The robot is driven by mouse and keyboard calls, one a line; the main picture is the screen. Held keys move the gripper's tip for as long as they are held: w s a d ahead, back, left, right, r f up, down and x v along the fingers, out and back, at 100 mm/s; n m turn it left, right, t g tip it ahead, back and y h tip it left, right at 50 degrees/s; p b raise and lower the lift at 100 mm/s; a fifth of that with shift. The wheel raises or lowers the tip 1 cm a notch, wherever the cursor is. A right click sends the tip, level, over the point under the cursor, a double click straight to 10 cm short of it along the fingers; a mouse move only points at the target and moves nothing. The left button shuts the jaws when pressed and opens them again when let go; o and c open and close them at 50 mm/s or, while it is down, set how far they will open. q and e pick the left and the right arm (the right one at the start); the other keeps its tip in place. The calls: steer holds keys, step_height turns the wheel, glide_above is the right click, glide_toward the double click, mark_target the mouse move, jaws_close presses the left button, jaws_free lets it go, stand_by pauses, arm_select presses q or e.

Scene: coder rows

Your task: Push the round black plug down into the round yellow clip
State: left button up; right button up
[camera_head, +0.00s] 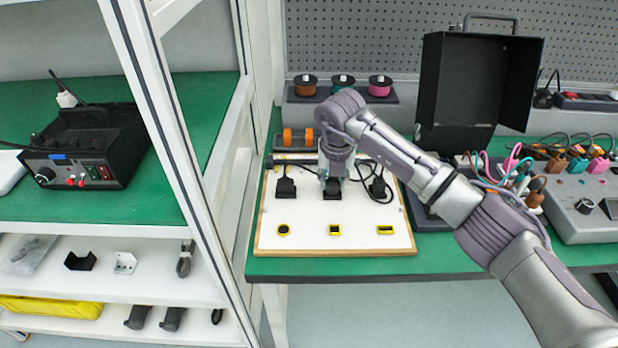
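A white board with a wooden edge (355,247) lies on the green bench. The round yellow clip (283,230) is at its front left, with a dark middle. Three black plug pieces with cables stand in a row farther back: a left one (285,188), a middle one (332,190) and a right one (378,187). I cannot tell which of them is round. My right gripper (333,182) points down at the middle piece, behind and right of the round clip. Its fingers are too small and partly hidden to show whether they grip. My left gripper is not in view.
A square yellow clip (334,230) and a rectangular yellow clip (385,230) share the board's front row. An open black case (475,85) stands behind at right. A grey device (585,205) with cables is at far right. A white frame post (165,130) rises at left.

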jaws_close()
steer(key=shift+r, duration=0.45)
stand_by(0.5)
steer(key=shift+r+p, duration=0.9)
steer(key=shift+r, duration=0.15)
